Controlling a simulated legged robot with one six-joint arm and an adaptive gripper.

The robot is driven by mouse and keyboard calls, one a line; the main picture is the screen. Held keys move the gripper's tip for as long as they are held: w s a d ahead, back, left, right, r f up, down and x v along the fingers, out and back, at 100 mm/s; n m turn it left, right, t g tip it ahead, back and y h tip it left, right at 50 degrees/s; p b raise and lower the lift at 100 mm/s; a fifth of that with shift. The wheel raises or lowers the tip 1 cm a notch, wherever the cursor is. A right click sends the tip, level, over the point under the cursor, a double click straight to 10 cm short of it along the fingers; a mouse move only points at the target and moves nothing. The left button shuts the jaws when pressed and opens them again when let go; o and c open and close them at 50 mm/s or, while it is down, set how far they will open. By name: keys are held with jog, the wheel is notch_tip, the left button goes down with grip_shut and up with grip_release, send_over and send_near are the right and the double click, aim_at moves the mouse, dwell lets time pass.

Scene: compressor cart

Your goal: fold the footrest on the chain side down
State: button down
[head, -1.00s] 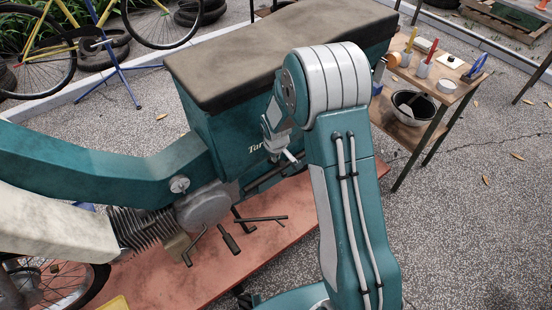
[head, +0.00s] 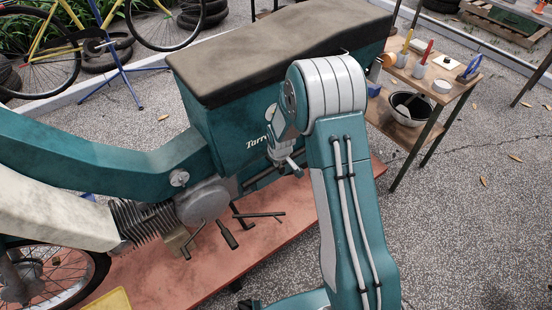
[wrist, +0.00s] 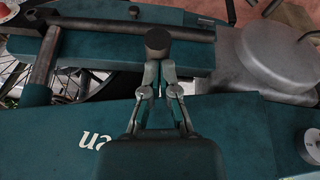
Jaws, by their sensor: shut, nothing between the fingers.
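My gripper (wrist: 158,72) is shut and empty in the wrist view, with its fingertips close together. A dark round-ended bar (wrist: 157,42), which looks like the footrest, lies just beyond the fingertips, its end facing the camera. I cannot tell whether they touch. In the head view my gripper (head: 296,164) is low beside the teal side panel (head: 228,135) of the moped, under the seat. The footrest cannot be clearly made out there, as my arm and gripper cover that area.
The moped stands over a red platform (head: 315,212). Dark pedal-like bars (head: 227,234) stick out below the grey engine cover (head: 205,203). A dark tube (wrist: 125,27) runs across the wrist view.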

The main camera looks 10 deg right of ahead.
jog(key=shift+s+d+f, duration=0.1)
jog(key=shift+s+f, duration=0.3)
jog(key=shift+f, duration=0.35)
jog(key=shift+s+f, duration=0.1)
jog(key=shift+f, duration=0.05)
